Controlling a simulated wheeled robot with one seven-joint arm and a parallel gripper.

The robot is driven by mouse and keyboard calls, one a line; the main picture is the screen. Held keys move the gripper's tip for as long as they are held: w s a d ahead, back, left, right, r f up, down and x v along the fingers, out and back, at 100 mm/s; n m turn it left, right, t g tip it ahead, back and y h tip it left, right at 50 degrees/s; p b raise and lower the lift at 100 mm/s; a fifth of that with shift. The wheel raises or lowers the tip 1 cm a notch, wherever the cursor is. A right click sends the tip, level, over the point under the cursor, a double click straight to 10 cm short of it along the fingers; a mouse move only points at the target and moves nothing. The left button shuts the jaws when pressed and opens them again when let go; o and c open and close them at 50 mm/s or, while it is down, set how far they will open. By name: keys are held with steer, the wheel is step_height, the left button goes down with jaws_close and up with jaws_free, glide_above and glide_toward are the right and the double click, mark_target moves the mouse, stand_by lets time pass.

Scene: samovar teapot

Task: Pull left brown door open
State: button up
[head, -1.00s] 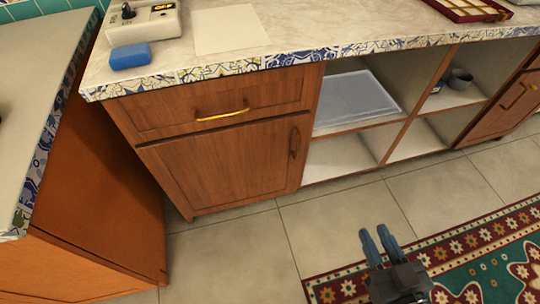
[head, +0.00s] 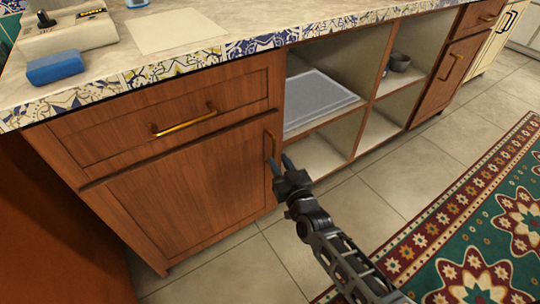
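The left brown door (head: 185,195) is the wooden cabinet door under the counter's left part, below a drawer. It looks shut. Its dark upright handle (head: 269,145) is near the door's right edge. My gripper (head: 279,164) is at that edge, by the handle's lower end.
The drawer (head: 165,120) above has a brass handle (head: 185,122). Open shelves (head: 320,155) are to the right, one bearing a grey tray (head: 318,100). A blue sponge (head: 55,67) lies on the counter (head: 240,25). Tiled floor (head: 375,195) and a patterned rug (head: 480,220) lie in front.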

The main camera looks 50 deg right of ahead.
mark_target(274, 153)
steer(key=b+x, duration=0.1)
steer(key=x, duration=0.4)
steer(key=shift+s, duration=0.1)
jaws_close()
stand_by(0.4)
